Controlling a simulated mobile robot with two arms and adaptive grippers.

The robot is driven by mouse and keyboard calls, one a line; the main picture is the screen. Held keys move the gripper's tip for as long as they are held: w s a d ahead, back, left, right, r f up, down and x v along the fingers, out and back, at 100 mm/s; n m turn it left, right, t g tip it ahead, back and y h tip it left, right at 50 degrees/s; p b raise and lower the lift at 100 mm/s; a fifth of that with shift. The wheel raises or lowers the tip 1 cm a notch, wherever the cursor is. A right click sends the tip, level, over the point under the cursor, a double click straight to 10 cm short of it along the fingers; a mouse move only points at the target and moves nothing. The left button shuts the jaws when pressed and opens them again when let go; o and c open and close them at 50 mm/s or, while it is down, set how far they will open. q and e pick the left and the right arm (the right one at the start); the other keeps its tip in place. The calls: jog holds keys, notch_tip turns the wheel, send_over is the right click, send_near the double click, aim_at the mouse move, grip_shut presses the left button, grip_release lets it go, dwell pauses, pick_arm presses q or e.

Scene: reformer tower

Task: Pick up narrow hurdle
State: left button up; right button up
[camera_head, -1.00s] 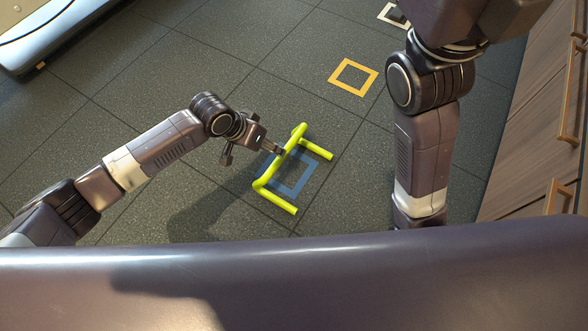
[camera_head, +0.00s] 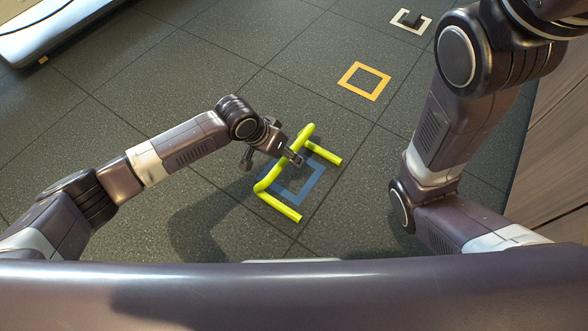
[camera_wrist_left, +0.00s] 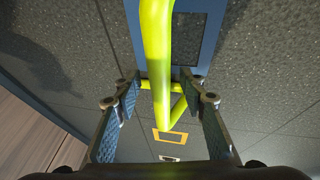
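The narrow hurdle, a yellow-green tube frame (camera_head: 269,181), stands on the dark tiled floor over a blue square outline (camera_head: 312,184). My left gripper (camera_head: 291,156) is at the hurdle's top bar, about midway along it. In the left wrist view, the bar (camera_wrist_left: 157,50) runs between the two fingers of my left gripper (camera_wrist_left: 160,88). The fingers are spread, with a visible gap on each side of the bar. My right arm shows at the right of the head view, but its gripper is out of the picture.
A brown wooden front (camera_head: 555,150) stands at the right. A pale rounded object (camera_head: 60,25) is at the top left.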

pick_arm(q)
jog(key=shift+w+d+f, duration=0.1)
jog(key=shift+w+f, duration=0.05)
jog(key=shift+f, duration=0.2)
grip_shut()
jog(key=shift+r, duration=0.1)
